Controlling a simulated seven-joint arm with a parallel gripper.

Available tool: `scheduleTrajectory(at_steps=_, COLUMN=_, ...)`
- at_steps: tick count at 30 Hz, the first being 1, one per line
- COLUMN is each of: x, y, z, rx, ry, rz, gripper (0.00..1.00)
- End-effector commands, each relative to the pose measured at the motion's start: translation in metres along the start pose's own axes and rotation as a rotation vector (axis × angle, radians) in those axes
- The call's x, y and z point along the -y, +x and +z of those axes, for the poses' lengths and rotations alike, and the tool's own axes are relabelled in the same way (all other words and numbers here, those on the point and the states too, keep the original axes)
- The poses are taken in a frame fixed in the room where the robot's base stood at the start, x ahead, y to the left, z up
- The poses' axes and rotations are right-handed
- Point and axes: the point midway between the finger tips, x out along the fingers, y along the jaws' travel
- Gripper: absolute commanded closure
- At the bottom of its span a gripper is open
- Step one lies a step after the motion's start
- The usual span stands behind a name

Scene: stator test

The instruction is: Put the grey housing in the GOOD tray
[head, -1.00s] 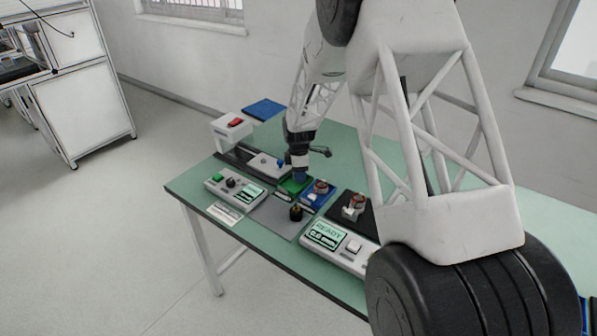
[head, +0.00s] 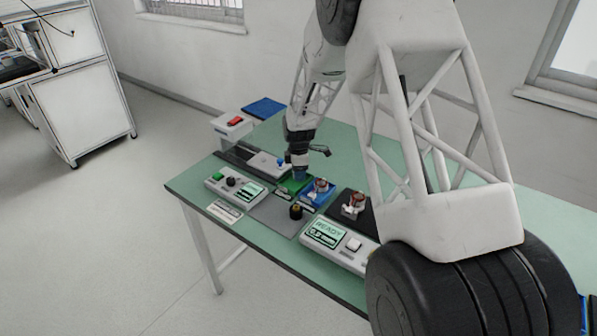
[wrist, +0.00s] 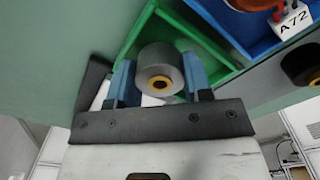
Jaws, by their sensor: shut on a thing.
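My gripper (wrist: 160,88) is shut on the grey housing (wrist: 155,57), a short grey cylinder with a brass ring in its end, held between two blue fingers. In the wrist view the housing appears over the green tray (wrist: 130,37). I cannot tell whether it touches the tray floor. In the head view my gripper (head: 299,175) is low over the green tray (head: 288,188), and the housing cannot be made out. No label saying GOOD is readable.
A blue tray (head: 308,199) holding a copper-wound part stands right beside the green tray. Another wound part (head: 353,203) sits on a dark pad. A dark round piece (head: 296,211) stands on a grey mat. Boxes with displays (head: 326,233) line the front edge.

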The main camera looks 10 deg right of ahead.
Motion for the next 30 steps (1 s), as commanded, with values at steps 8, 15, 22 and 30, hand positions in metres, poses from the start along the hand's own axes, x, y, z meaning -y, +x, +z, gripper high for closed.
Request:
scheduleTrajectory(at_steps=8, x=0.0041, y=0.0204, z=0.0005, rx=0.001, ry=-0.001, rz=-0.013, gripper=0.83)
scheduleTrajectory(at_steps=15, x=0.0041, y=0.0208, z=0.0006, rx=0.001, ry=-0.001, rz=-0.013, gripper=0.83)
scheduleTrajectory(at_steps=22, x=0.0041, y=0.0208, z=0.0007, rx=0.001, ry=-0.001, rz=-0.013, gripper=0.35)
scheduleTrajectory(at_steps=30, x=0.0039, y=0.0112, z=0.0008, rx=0.001, ry=-0.001, rz=-0.011, gripper=0.35)
